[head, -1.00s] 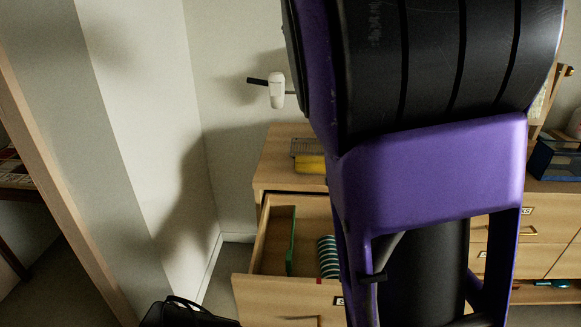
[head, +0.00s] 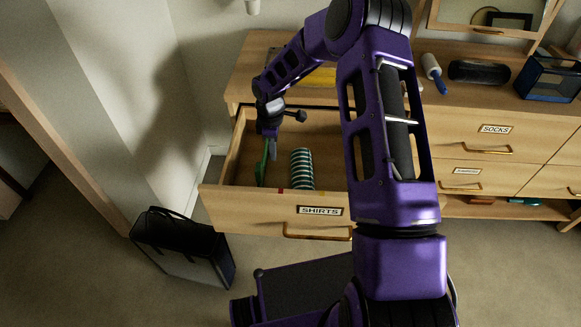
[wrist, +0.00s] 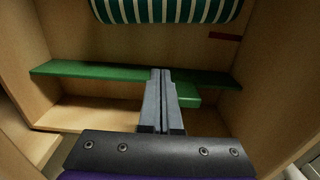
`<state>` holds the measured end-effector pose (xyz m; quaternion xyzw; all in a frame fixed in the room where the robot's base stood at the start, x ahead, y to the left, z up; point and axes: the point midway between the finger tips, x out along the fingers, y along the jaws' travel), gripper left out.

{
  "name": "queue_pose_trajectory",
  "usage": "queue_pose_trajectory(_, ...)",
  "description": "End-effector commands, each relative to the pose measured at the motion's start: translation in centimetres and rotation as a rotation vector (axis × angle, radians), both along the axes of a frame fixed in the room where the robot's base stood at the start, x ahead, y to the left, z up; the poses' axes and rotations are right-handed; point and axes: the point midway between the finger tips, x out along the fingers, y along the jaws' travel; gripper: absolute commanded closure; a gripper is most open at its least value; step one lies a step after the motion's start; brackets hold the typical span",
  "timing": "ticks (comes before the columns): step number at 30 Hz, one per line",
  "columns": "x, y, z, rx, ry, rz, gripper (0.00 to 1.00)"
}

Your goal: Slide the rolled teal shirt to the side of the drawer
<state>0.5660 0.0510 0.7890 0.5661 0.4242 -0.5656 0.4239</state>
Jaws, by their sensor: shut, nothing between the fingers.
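The rolled teal shirt (head: 301,168), with white stripes, lies in the open drawer (head: 242,199) labelled SHIRTS, near the middle. It also shows at the top edge of the wrist view (wrist: 165,10). A thin green divider (head: 262,168) stands to the left of the roll, with bare drawer floor between them. My gripper (head: 273,156) reaches down into the drawer's left part, left of the roll and by the divider. In the wrist view my gripper (wrist: 161,72) is shut and empty. Its fingertips overlap the green divider (wrist: 85,70); I cannot tell whether they touch it.
The drawer's walls surround my gripper. A black bag (head: 180,245) stands on the floor at left. A lint roller (head: 434,72), a dark case (head: 479,71) and a blue box (head: 550,77) sit on the dresser top. My arm hides the drawer's right part.

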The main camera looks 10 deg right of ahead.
Motion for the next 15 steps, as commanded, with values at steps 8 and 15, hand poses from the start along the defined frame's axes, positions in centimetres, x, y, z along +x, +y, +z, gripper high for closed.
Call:
queue_pose_trajectory(8, -0.1, 0.1, -4.1, 0.003, 0.005, 0.004, 1.0)
queue_pose_trajectory(15, -0.1, 0.1, -9.3, 0.001, 0.004, 0.003, 1.0)
